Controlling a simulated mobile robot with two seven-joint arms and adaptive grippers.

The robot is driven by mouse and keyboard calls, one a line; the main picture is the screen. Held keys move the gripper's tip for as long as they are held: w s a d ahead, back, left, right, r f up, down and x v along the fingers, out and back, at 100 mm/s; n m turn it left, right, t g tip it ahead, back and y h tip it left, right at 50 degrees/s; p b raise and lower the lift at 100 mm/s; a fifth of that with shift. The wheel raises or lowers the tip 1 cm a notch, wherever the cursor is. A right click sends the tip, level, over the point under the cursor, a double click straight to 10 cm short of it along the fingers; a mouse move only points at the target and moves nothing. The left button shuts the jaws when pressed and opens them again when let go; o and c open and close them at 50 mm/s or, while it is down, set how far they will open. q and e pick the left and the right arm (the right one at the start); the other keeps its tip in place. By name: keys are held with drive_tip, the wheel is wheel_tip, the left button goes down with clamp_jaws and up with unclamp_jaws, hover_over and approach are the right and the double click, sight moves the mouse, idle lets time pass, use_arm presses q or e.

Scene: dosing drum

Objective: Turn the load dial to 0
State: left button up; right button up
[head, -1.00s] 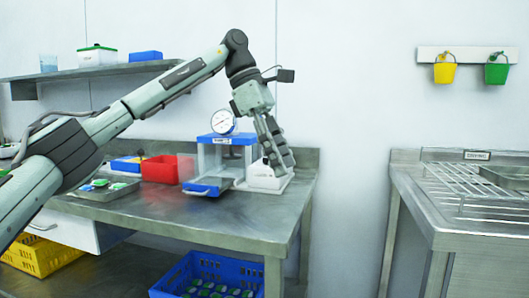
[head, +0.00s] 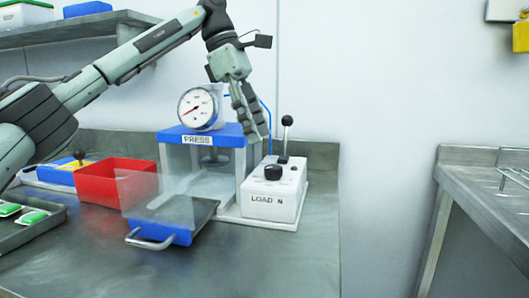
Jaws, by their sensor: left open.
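The load dial is a black knob (head: 273,172) on top of a white control box (head: 268,205) marked "LOAD N", on the steel table. A lever with a black ball top (head: 287,121) stands upright behind the knob. The blue-topped press (head: 198,137) with a round gauge (head: 198,107) stands to the left of the box. My left gripper (head: 256,137) points down above and slightly left of the knob, in front of the press's right edge, apart from the knob. It holds nothing that I can see. My right gripper is not in view.
A clear guard (head: 140,190) and a blue tray with a handle (head: 175,236) stick out from the press front. A red bin (head: 105,186) and a tray with green pieces (head: 30,232) are to the left. The table in front of the box is clear.

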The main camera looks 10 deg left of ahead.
sight(273, 167)
use_arm(q)
drive_tip(key=b+x, duration=0.1)
drive_tip(key=x, duration=0.5)
drive_tip(key=shift+w+f, duration=0.2)
drive_tip(key=shift+f, duration=0.1)
drive_tip(key=shift+d+f, duration=0.25)
drive_tip(key=shift+f, duration=0.2)
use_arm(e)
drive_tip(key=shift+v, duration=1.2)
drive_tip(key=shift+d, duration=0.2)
use_arm(q)
drive_tip(key=c, duration=0.9)
drive_tip(key=shift+c, duration=1.2)
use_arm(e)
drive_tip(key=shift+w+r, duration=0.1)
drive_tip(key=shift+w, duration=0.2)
